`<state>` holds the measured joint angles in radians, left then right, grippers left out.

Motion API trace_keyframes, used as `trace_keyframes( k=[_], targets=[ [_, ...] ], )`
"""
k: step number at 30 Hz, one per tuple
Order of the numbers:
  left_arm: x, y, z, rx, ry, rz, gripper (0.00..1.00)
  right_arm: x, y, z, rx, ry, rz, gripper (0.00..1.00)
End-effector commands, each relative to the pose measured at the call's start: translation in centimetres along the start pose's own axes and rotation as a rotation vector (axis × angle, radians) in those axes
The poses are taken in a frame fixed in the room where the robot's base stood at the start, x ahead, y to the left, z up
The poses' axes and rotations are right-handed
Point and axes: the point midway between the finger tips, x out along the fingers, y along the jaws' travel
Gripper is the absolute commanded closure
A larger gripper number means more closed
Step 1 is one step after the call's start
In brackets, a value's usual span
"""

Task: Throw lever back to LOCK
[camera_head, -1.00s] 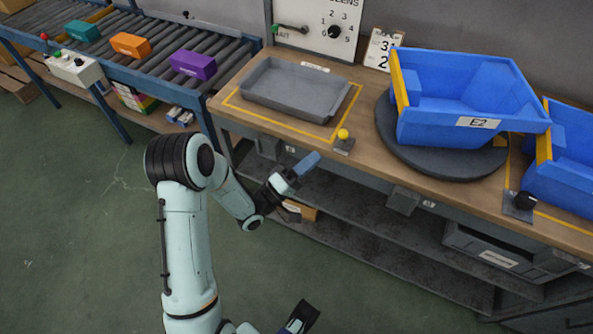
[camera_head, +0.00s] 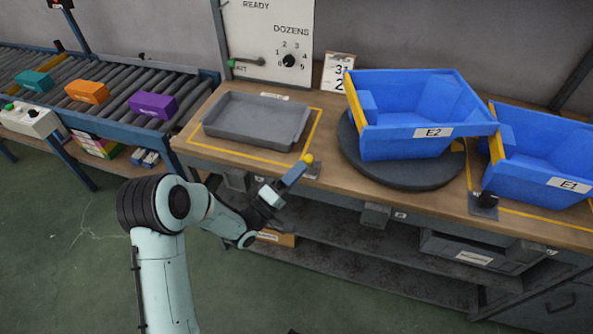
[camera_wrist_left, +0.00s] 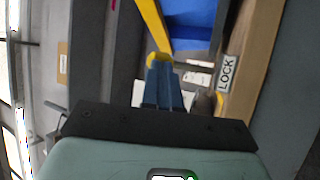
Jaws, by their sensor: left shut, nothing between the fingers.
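The lever shows as a yellow ball knob (camera_head: 308,158) at the front edge of the workbench, on a small grey base (camera_head: 313,171). My left gripper (camera_head: 297,170) is shut and empty, its blue fingertips right at the knob. In the left wrist view, the shut fingers (camera_wrist_left: 164,84) point at the yellow knob (camera_wrist_left: 158,60) and overlap it; I cannot tell if they touch. A white LOCK label (camera_wrist_left: 227,73) is on the bench edge to the right there. The lever's shaft is mostly hidden. My right gripper is not in view.
A grey tray (camera_head: 257,119) lies inside yellow tape lines behind the lever. A blue E2 bin (camera_head: 433,132) stands on a dark turntable (camera_head: 412,176) to the right, with a blue E1 bin (camera_head: 570,184) beyond. A roller conveyor (camera_head: 191,82) is at left.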

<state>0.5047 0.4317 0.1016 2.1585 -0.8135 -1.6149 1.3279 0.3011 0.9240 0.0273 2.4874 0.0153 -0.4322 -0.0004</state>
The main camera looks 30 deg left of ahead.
Motion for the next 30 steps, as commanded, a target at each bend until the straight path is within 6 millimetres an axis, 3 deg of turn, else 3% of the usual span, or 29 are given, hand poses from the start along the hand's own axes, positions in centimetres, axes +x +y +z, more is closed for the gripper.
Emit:
trace_keyframes(
  k=[8, 16, 24, 30],
  targets=[
    [0.8, 0.9, -0.5, -0.038, 0.002, -0.075, 1.0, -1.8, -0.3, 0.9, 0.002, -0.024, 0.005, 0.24],
    [2.7, 1.9, -1.4, -0.134, 0.001, -0.262, 1.0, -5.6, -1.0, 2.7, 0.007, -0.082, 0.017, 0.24],
    [4.9, 2.2, -2.5, -0.249, 0.002, -0.488, 1.0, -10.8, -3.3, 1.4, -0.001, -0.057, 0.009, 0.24],
    [6.0, 1.4, -3.0, -0.307, 0.001, -0.597, 1.0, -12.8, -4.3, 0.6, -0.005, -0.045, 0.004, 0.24]
  ],
)
